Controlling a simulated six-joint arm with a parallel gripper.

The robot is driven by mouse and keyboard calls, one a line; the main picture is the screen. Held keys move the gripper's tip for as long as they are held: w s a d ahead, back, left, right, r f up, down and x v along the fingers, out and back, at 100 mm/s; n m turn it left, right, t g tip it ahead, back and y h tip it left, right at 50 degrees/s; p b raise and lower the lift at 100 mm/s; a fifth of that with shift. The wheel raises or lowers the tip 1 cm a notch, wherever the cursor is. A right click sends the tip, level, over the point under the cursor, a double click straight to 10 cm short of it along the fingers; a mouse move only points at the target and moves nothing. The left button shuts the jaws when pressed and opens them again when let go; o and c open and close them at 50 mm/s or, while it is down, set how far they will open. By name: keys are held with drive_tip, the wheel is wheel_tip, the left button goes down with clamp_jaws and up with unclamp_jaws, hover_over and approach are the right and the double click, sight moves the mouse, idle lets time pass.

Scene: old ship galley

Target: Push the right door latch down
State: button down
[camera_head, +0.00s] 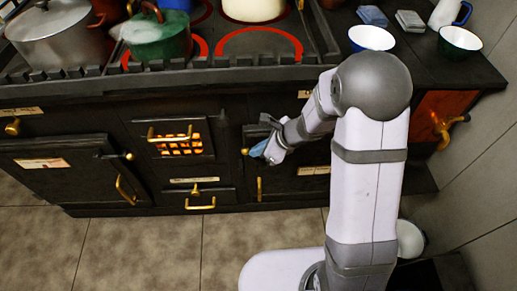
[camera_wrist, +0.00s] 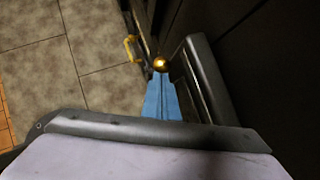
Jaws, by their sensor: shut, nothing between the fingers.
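The right oven door (camera_head: 290,183) is dark, with a vertical brass handle (camera_head: 259,190) low on its left side. The brass knob of the right door latch (camera_head: 245,152) shows just left of my fingertips. In the wrist view the latch knob (camera_wrist: 160,63) is just beyond the fingertips; I cannot tell whether they touch. The rest of the latch is largely hidden by my gripper. My gripper (camera_head: 258,151) has blue fingers, shut and empty, also seen in the wrist view (camera_wrist: 161,85).
The left oven door (camera_head: 45,180) has its own latch (camera_head: 128,156). A glowing firebox (camera_head: 180,143) sits between the doors. Pots stand on the stove top above, including a green pot (camera_head: 158,38). Tiled floor (camera_head: 140,250) lies clear in front.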

sight(246, 153)
drive_tip(key=shift+a+f+n+h+p, duration=0.2)
drive_tip(key=shift+a+h+p, duration=0.25)
drive_tip(key=shift+a+h, duration=0.35)
drive_tip(key=shift+a+f+n+h+p, duration=0.1)
drive_tip(key=shift+a+f+h+p, duration=0.1)
drive_tip(key=shift+a+h+p, duration=0.5)
drive_tip(key=a+f+b, duration=0.6)
drive_tip(key=a+f, duration=0.1)
drive_tip(key=shift+f, duration=0.4)
drive_tip(key=shift+s+f, duration=0.1)
drive_tip(key=shift+s, duration=0.1)
